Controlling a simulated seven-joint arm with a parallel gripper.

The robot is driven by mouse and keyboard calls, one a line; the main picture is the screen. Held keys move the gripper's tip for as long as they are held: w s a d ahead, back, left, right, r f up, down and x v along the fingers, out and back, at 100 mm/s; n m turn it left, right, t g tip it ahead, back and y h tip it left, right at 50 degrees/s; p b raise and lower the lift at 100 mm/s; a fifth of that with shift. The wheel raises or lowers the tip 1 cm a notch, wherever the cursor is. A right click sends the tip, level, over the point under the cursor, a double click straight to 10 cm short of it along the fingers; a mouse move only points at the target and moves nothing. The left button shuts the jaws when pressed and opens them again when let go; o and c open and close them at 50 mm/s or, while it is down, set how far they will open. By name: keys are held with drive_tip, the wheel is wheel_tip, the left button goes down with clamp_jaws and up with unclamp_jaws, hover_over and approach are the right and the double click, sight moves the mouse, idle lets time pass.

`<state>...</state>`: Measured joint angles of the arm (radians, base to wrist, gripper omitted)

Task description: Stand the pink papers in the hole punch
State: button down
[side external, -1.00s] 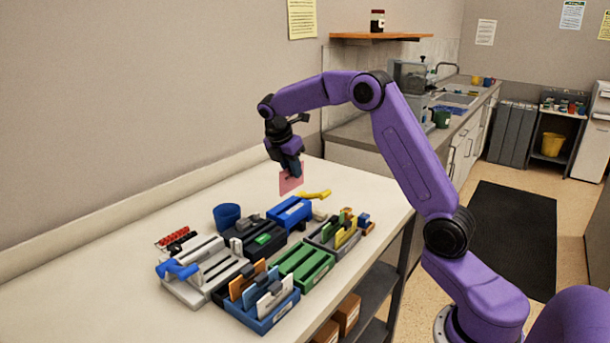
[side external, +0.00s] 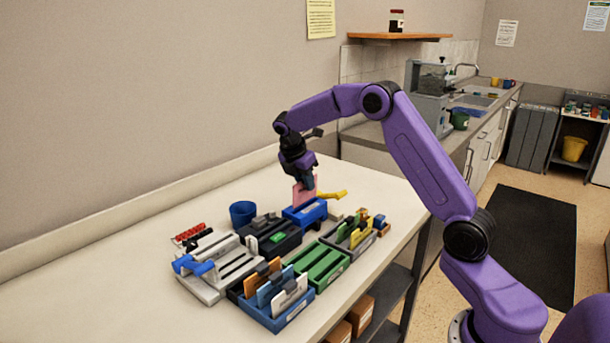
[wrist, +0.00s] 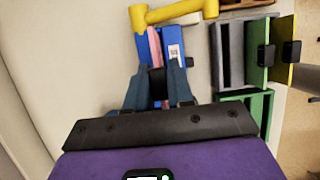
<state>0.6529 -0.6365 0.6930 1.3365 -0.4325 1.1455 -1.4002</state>
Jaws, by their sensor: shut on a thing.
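The pink papers (side external: 303,195) are upright in my gripper (side external: 308,181), which is shut on their upper part. The blue hole punch (side external: 306,215) with a yellow handle (side external: 332,195) sits on the table directly below. The papers' lower edge is at the top of the blue body; I cannot tell how deep it is in the slot. In the wrist view the pink papers (wrist: 155,45) show as a thin strip along the blue body (wrist: 174,42), with the yellow handle (wrist: 172,12) past it. My gripper's fingers (wrist: 157,88) partly hide the near end.
A black tray with a green label (side external: 272,237), a green rack (side external: 320,264) and a grey rack with upright cards (side external: 350,238) stand close by. A blue cup (side external: 242,213), a grey device with a blue handle (side external: 213,272) and a blue card rack (side external: 277,312) stand farther left and forward.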

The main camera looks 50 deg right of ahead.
sight(308, 200)
drive_tip(key=shift+f, duration=2)
drive_tip(key=c, duration=0.9)
unclamp_jaws()
drive_tip(key=shift+r, duration=4.5)
